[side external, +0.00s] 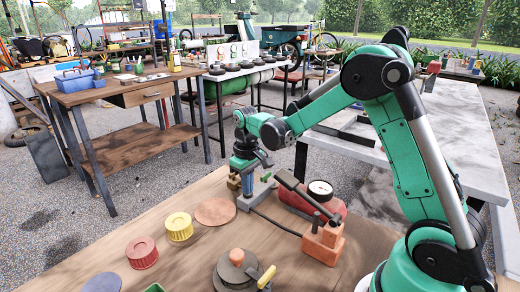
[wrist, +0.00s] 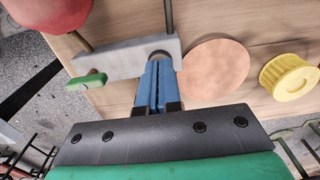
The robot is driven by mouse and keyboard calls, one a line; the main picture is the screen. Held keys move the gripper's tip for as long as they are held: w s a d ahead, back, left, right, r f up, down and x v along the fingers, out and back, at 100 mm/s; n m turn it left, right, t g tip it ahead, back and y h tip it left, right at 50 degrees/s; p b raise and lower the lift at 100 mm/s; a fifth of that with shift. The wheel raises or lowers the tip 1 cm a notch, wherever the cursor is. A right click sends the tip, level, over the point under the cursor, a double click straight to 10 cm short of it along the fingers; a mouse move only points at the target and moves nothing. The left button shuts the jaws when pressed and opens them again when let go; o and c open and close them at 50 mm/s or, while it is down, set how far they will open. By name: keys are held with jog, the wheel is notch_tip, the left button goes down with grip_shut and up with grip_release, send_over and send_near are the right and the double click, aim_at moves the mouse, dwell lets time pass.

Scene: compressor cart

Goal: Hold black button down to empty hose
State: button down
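A grey block (wrist: 120,60) lies on the wooden table, with a green lever (wrist: 88,80) on its left end in the wrist view. A dark round part, apparently the black button (wrist: 160,54), shows at the block's right end. My gripper (wrist: 157,66) has its two blue fingers together, pointing down, with the tips at this dark part. The tips mostly hide it, and I cannot tell whether it is pressed. In the side view my gripper (side external: 247,192) stands over the grey block (side external: 259,193). A dark hose (side external: 276,222) runs from the block toward an orange-red part (side external: 322,243).
A red tank with a gauge (side external: 320,190) is close to the right of the block. A copper disc (side external: 215,211), a yellow knob (side external: 179,226) and a red knob (side external: 142,252) lie to the left. A round grey part with a yellow handle (side external: 267,277) is in front.

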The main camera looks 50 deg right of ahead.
dwell(0.4)
jog(key=shift+r, duration=3.5)
jog(key=shift+s+a+r, duration=0.1)
jog(key=s+a+r+t, duration=0.2)
jog(key=s+a+t, duration=0.5)
jog(key=s, duration=0.3)
jog(key=shift+s+a+r, duration=0.25)
jog(key=shift+s+a, duration=0.05)
jog(key=shift+a, duration=0.3)
